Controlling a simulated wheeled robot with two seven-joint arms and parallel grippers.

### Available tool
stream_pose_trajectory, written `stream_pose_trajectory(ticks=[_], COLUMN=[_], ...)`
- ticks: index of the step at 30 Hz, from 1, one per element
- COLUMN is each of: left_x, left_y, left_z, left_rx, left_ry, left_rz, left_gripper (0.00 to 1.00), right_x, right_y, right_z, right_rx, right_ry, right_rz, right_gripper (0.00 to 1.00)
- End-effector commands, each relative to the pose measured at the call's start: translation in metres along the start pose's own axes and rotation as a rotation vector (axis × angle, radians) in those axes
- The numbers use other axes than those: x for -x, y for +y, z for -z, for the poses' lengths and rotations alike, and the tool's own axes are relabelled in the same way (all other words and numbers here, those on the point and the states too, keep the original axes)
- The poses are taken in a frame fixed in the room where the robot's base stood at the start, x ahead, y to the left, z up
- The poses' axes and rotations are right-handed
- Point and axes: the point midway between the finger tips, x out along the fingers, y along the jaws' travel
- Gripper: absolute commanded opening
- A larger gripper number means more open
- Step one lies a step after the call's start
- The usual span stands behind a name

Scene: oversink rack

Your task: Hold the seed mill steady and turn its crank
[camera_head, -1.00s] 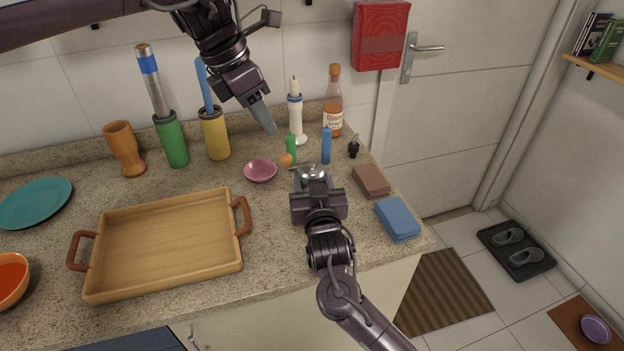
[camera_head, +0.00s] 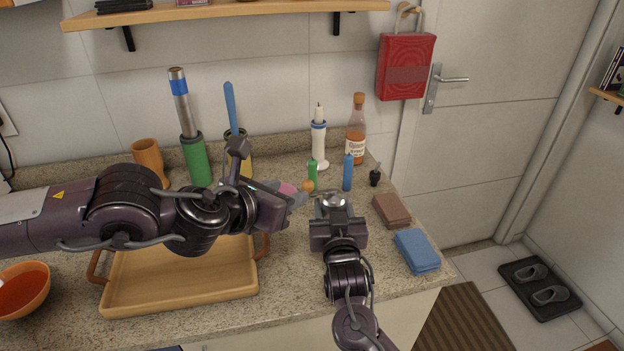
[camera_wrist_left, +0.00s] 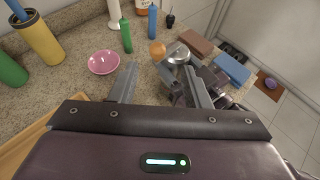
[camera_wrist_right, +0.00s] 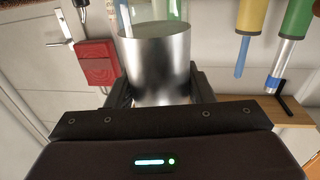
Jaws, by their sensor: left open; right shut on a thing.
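The seed mill (camera_head: 332,202) is a silver metal cylinder standing on the counter near its right end. Its thin crank arm ends in an orange ball knob (camera_head: 308,185), left of the mill top. The knob (camera_wrist_left: 157,49) and mill (camera_wrist_left: 178,53) also show in the left wrist view. My right gripper (camera_head: 336,213) is shut on the mill body from the front; the shiny body (camera_wrist_right: 157,70) fills the middle of the right wrist view. My left gripper (camera_head: 300,199) is open and empty, beside the mill on the left, its fingertips short of the knob.
A green cylinder (camera_head: 313,175) and a blue cylinder (camera_head: 347,174) stand close behind the knob. A pink bowl (camera_wrist_left: 103,62) lies left of it. A brown sponge (camera_head: 391,210) and blue cloth (camera_head: 417,251) lie to the right. A wooden tray (camera_head: 180,298) is under my left arm.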

Motion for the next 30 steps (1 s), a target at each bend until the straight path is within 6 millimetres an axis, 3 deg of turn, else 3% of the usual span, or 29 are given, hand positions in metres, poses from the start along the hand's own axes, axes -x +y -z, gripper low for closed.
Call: stream_pose_trajectory(ticks=[3,7,21,30], left_x=[0.007,-0.002,-0.09,-0.111], left_y=[0.001,0.001,0.004,0.005], left_z=[-0.001,-0.002,-0.005,-0.006], left_rx=[0.037,0.046,0.04,0.041], left_ry=[-0.031,-0.039,-0.037,-0.038], left_rz=[-0.024,-0.03,-0.031,-0.03], left_gripper=[0.43,0.43,0.43,0.43], right_x=[0.0,0.0,0.0,0.0], right_y=[0.0,0.0,0.0,0.0], right_z=[0.0,0.0,0.0,0.0], right_rx=[0.0,0.0,0.0,0.0], right_ry=[0.0,0.0,0.001,0.001], right_rz=[0.001,0.001,0.0,0.0], right_gripper=[0.14,0.14,0.14,0.14])
